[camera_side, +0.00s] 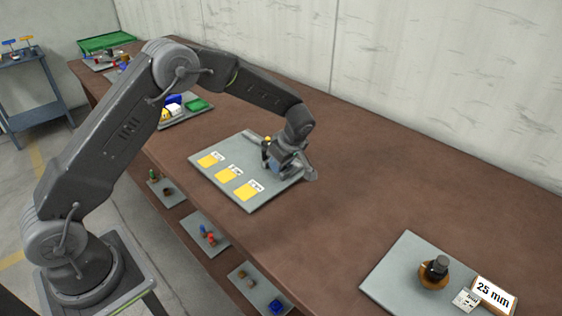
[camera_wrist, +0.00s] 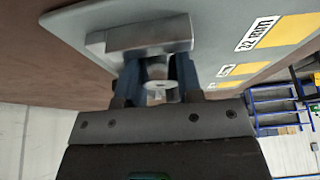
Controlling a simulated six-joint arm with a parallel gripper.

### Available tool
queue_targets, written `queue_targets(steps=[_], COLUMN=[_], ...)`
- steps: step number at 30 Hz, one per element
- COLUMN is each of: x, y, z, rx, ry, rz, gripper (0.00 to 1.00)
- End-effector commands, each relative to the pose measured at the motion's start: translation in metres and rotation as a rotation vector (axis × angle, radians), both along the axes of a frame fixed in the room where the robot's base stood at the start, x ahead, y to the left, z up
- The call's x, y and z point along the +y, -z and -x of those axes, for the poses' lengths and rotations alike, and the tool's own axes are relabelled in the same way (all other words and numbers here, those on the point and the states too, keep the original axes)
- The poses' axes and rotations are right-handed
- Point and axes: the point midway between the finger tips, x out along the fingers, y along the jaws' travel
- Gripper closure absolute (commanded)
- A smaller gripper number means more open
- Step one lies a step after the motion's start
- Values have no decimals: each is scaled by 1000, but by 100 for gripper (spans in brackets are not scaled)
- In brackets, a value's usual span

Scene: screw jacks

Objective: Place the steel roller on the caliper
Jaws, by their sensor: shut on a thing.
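My gripper (camera_side: 280,168) is low over the right part of a grey board. In the wrist view its blue fingers (camera_wrist: 160,80) are shut on a small pale, shiny round piece (camera_wrist: 161,86), which looks like the steel roller. The fingers hide part of it. A grey metal block (camera_wrist: 145,36), apparently part of the caliper, lies just beyond the fingertips. In the side view grey metal (camera_side: 311,174) shows right of the gripper; the gripper hides much of this area. I cannot tell whether the roller touches the caliper.
At front right, a brown screw jack with a dark top (camera_side: 434,278) stands by a "25 mm" sign (camera_side: 492,294). The brown bench between is clear.

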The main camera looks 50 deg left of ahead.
Motion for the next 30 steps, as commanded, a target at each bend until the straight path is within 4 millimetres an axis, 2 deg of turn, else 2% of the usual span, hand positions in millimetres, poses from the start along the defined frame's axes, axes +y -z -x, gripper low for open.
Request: queue_targets(steps=[6,7,10,20,23,30], x=[0,0,0,-1,-7,-26], y=[3,3,3,-4,-17,-64], z=[0,0,0,0,-1,-1], rx=[0,1,1,-2,-3,-5], ry=[0,0,0,1,1,2], rz=[0,0,0,0,0,1], gripper=[94,65,56,56,56,56])
